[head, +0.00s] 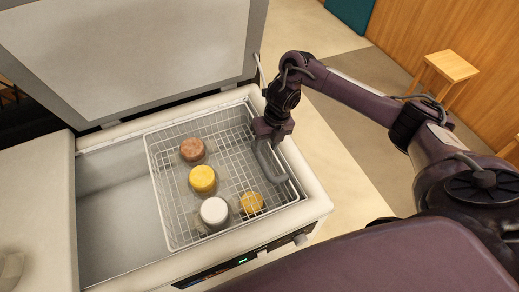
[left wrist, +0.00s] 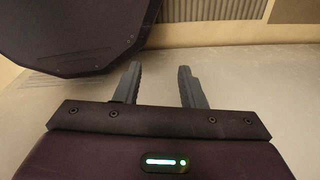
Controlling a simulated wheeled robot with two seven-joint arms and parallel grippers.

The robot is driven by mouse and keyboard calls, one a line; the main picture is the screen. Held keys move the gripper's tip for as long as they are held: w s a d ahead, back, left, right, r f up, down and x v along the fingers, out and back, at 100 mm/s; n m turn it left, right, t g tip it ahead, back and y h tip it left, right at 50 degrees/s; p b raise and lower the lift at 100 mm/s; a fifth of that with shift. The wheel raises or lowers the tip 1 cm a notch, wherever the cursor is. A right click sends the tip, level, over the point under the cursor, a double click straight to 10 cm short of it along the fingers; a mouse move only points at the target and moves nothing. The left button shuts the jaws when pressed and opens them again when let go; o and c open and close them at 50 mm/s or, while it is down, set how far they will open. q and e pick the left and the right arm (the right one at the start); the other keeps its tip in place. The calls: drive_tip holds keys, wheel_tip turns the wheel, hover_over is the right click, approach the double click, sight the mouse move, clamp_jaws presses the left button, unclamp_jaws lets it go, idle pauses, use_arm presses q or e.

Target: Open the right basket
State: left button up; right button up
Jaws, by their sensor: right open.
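A white wire basket (head: 235,140) sits in the right part of an open chest freezer (head: 110,225). In the basket are a brown round item (head: 192,150), a yellow one (head: 203,179), a white one (head: 214,212) and a yellow patterned one (head: 252,203). My right gripper (head: 271,165) is open, its grey fingers pointing down at the basket's right side. I cannot tell whether they touch the wires. My left gripper (left wrist: 158,68) shows in the left wrist view with its two fingers apart and nothing between them.
The freezer's lid (head: 120,45) stands raised at the back. The freezer's left part is empty. A pale counter (head: 35,190) is at the left. A wooden stool (head: 452,66) stands on the floor at the upper right.

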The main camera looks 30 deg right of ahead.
sight(263, 161)
drive_tip(key=x, duration=0.6)
drive_tip(key=shift+s+d+f+p, duration=0.1)
drive_tip(key=shift+d+f+p, duration=0.15)
drive_tip(key=shift+p, duration=0.15)
drive_tip(key=shift+a+f, duration=0.1)
drive_tip(key=shift+f, duration=0.3)
use_arm(q)
drive_tip(key=shift+s+r, duration=0.35)
drive_tip(key=shift+s, duration=0.3)
use_arm(e)
clamp_jaws()
